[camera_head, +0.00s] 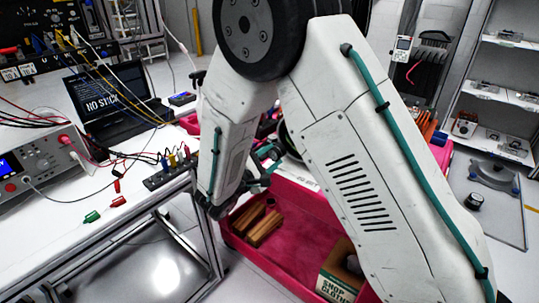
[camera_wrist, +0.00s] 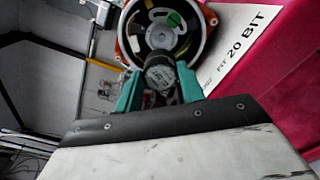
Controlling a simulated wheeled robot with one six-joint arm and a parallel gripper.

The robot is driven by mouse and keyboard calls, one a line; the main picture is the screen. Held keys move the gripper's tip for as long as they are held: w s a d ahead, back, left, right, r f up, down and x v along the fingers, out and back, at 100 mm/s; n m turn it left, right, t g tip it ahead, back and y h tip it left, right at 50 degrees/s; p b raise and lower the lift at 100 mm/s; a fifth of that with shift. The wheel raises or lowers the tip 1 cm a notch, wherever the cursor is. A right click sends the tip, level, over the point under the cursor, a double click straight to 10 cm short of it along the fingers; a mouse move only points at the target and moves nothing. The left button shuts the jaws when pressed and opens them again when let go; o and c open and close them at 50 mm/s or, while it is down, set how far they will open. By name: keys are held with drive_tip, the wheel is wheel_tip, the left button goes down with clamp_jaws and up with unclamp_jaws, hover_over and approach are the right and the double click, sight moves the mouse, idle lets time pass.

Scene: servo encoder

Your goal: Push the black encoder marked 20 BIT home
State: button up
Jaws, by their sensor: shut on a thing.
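In the wrist view, my gripper (camera_wrist: 158,88) has its teal fingers shut on a dark, round-bodied encoder (camera_wrist: 160,70). Small print on the encoder is too blurred to read. I cannot tell whether the encoder touches the housing. A white label (camera_wrist: 240,45) reading "FIT 20 BIT" lies on a pink-red surface to the right. In the head view, my gripper (camera_head: 266,160) is mostly hidden behind my arm, and the encoder cannot be made out.
A pink-red cart (camera_head: 285,268) holds wooden blocks (camera_head: 262,228) and a shop-cloths box (camera_head: 338,284). A white bench (camera_head: 60,215) with an instrument (camera_head: 35,165), laptop (camera_head: 108,98) and leads stands at left.

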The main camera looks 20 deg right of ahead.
sight(284, 150)
drive_tip(key=x, duration=0.2)
drive_tip(key=shift+d, duration=0.5)
drive_tip(key=x, duration=0.4)
drive_tip(key=shift+w+d, duration=0.1)
drive_tip(key=shift+d, duration=0.15)
drive_tip(key=shift+r, duration=0.1)
drive_tip(key=shift+x, duration=1.5)
idle(0.4)
drive_tip(key=shift+d, duration=0.1)
drive_tip(key=o, duration=1.2)
drive_tip(key=shift+c, duration=0.5)
